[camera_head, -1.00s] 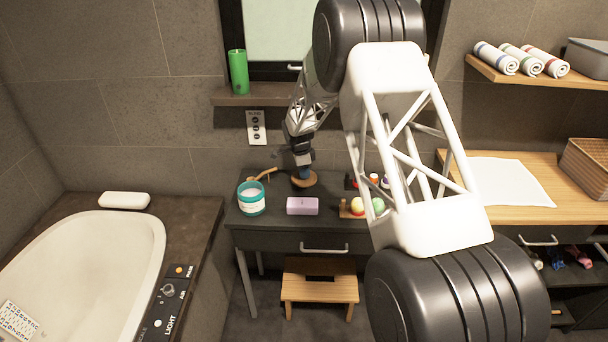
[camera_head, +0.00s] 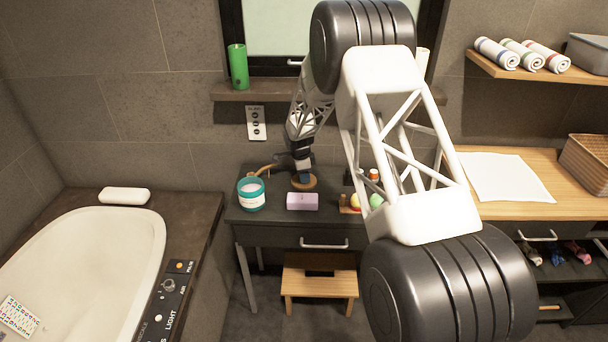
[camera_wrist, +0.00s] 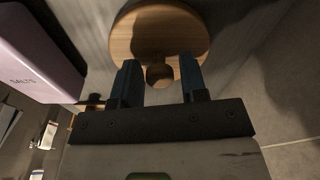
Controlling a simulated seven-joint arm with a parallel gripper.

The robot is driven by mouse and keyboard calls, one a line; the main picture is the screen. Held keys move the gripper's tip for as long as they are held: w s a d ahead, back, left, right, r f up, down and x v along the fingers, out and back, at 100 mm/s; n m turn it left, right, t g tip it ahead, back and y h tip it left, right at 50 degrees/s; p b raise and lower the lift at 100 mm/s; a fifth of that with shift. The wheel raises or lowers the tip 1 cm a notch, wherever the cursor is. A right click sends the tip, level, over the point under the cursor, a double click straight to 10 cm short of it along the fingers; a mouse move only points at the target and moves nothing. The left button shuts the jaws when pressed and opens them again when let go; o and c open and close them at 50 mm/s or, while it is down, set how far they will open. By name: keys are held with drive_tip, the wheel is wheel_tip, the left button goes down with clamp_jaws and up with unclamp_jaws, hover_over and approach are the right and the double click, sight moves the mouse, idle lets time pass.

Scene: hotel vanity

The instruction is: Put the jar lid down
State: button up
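The jar lid (camera_head: 311,184) is a round wooden disc on the dark vanity top, close behind the lilac box. In the wrist view the lid (camera_wrist: 195,40) lies beyond my fingertips, with its small round knob between them. My gripper (camera_head: 303,173) points down over the lid, its blue fingers around the knob. In the wrist view my gripper (camera_wrist: 161,65) has its fingers apart, with narrow gaps beside the knob. The teal-banded white jar (camera_head: 251,197) stands at the left of the vanity top, left of the lid.
The lilac box (camera_head: 303,202) is close in front of the lid, and beside it in the wrist view (camera_wrist: 35,55). A wooden-handled item (camera_head: 264,170) lies behind the jar. Small colored items (camera_head: 356,202) sit to the right. The wall is close behind.

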drive_tip(key=shift+o, duration=0.9)
drive_tip(key=shift+r, duration=0.1)
drive_tip(key=shift+a+r, duration=0.15)
drive_tip(key=shift+r, duration=1.25)
drive_tip(key=shift+a+r, duration=0.15)
drive_tip(key=shift+r, duration=1.25)
drive_tip(key=shift+s, duration=0.1)
